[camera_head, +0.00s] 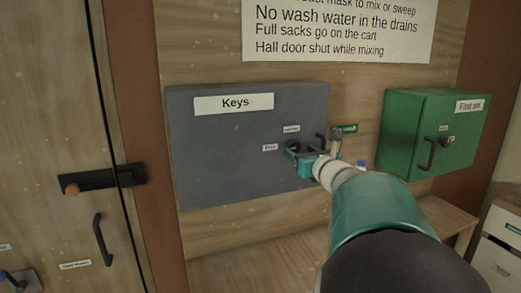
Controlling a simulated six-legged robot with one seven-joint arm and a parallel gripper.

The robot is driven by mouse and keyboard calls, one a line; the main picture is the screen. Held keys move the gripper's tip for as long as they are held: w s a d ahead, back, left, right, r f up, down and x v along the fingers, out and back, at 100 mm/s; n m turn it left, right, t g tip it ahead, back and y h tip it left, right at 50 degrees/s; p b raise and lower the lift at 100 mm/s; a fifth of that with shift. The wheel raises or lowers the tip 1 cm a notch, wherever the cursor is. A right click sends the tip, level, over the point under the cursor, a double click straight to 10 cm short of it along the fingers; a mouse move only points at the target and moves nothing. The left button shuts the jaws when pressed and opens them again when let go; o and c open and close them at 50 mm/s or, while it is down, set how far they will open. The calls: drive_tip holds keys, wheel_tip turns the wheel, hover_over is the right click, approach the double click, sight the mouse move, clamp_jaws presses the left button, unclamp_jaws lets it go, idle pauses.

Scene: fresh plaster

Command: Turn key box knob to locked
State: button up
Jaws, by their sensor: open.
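The grey key box (225,150) hangs on the wood wall, with a white "Keys" label (234,103) on its front. Its dark round knob (293,146) is low on the right side of the front, with one small label above it and one to its left, both too small to read surely. A dark handle (320,141) is just right of the knob. My gripper (298,154) is open at the knob, its teal fingers overlapping the knob's lower edge in the picture. I cannot tell whether they touch it. My arm hides the area to the lower right.
A green first aid box (405,120) with a dark handle hangs to the right. A wooden bench (240,272) runs below. A door with a dark latch (100,180) is at left. A paper notice (340,30) hangs above. A white drawer unit (498,250) stands at lower right.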

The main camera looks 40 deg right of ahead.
drive_tip(key=shift+x, duration=1.3)
drive_tip(key=shift+a, duration=0.1)
clamp_jaws()
